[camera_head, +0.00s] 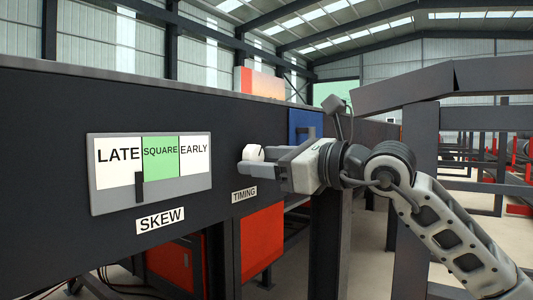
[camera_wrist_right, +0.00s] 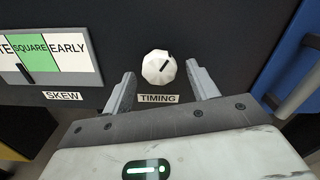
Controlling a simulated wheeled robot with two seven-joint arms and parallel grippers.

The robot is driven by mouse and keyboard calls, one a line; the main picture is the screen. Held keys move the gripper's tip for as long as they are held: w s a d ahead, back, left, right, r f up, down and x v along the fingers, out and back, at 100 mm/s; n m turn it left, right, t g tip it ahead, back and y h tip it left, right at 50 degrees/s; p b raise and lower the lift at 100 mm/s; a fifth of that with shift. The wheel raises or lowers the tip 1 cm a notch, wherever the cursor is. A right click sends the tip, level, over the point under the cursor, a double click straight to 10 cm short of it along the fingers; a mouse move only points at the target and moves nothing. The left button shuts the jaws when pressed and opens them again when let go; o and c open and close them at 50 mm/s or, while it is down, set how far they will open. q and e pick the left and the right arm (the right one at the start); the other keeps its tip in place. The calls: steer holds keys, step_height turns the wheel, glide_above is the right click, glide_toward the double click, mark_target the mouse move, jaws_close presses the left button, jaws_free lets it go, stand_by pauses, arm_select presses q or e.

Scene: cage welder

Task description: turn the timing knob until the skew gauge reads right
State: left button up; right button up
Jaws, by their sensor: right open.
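The timing knob (camera_head: 251,153) is a white faceted knob on the dark panel above the TIMING label. In the right wrist view the knob (camera_wrist_right: 158,68) has a dark mark pointing to its upper right. My right gripper (camera_head: 256,160) is open at the knob. In the wrist view its fingers (camera_wrist_right: 160,74) stand apart on either side of the knob, with gaps showing. The skew gauge (camera_head: 150,203) has LATE, green SQUARE and EARLY zones. Its black pointer (camera_head: 139,187) sits low at the border between LATE and SQUARE. My left gripper is not in view.
The SKEW label (camera_head: 160,220) is below the gauge. A blue box with a handle (camera_head: 304,125) is right of the knob; it also shows in the wrist view (camera_wrist_right: 295,65). An orange panel (camera_head: 262,240) is below. Dark steel frames stand at the right.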

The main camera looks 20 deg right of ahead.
steer(key=c, duration=1)
arm_select(q)
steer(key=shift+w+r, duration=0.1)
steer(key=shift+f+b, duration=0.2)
steer(key=shift+b, duration=0.1)
arm_select(e)
steer(key=shift+m, duration=0.3)
steer(key=shift+a+f+m+b, duration=0.1)
steer(key=shift+m+b, duration=0.3)
steer(key=shift+m, duration=0.2)
steer(key=shift+m+b, duration=0.3)
steer(key=shift+m, duration=0.4)
steer(key=shift+m+b, duration=0.3)
steer(key=shift+m, duration=0.5)
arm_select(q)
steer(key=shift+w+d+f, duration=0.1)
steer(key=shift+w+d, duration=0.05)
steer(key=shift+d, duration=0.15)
arm_select(e)
steer(key=shift+m, duration=0.5)
